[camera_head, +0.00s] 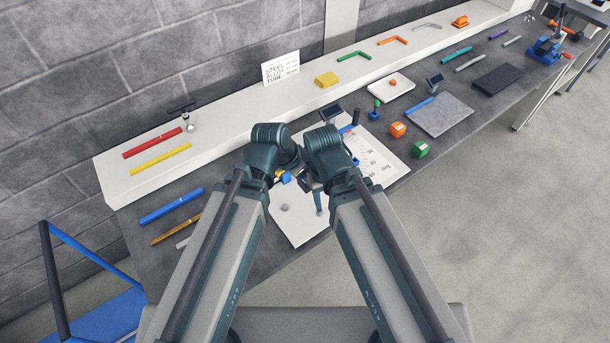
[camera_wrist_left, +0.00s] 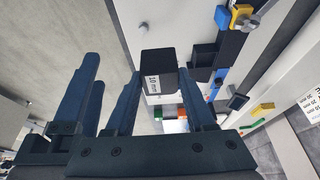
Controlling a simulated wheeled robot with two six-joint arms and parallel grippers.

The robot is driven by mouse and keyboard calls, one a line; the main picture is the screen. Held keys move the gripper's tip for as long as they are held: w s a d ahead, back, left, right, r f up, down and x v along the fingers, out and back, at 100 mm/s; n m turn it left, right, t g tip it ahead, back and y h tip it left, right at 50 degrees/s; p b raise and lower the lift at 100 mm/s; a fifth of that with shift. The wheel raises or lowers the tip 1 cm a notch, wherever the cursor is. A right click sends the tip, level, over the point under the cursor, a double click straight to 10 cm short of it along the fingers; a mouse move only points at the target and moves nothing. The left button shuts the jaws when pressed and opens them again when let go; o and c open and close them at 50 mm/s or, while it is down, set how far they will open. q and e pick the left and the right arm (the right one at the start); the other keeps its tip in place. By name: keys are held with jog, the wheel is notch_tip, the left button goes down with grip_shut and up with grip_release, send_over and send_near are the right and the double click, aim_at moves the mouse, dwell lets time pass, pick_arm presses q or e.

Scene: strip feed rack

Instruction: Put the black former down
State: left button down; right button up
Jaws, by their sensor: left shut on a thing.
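The black former (camera_wrist_left: 157,70) is a small dark block with a white "10 mm" label, seen in the left wrist view. My left gripper (camera_wrist_left: 160,96) is shut on it, with a dark finger on either side. In the head view my left gripper (camera_head: 286,177) is over the white board (camera_head: 290,228), and the former cannot be made out there. My right gripper (camera_head: 314,187) is close beside it, also over the board. Its fingers are mostly hidden by its wrist, so its opening cannot be told.
An orange former (camera_head: 397,130) and a green former (camera_head: 420,149) stand right of the board. A grey plate (camera_head: 440,115) and black pad (camera_head: 497,79) lie further right. Coloured tubes lie at the left. The raised white shelf (camera_head: 225,120) runs behind.

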aim_at(305, 185)
pick_arm(q)
jog(key=shift+r+p, duration=0.55)
jog(key=shift+r, duration=0.3)
jog(key=shift+f, duration=0.1)
notch_tip(305, 185, down, 5)
jog(key=b, duration=0.5)
jog(key=shift+f, duration=0.2)
jog(key=shift+r, duration=0.15)
jog(key=shift+s, duration=0.1)
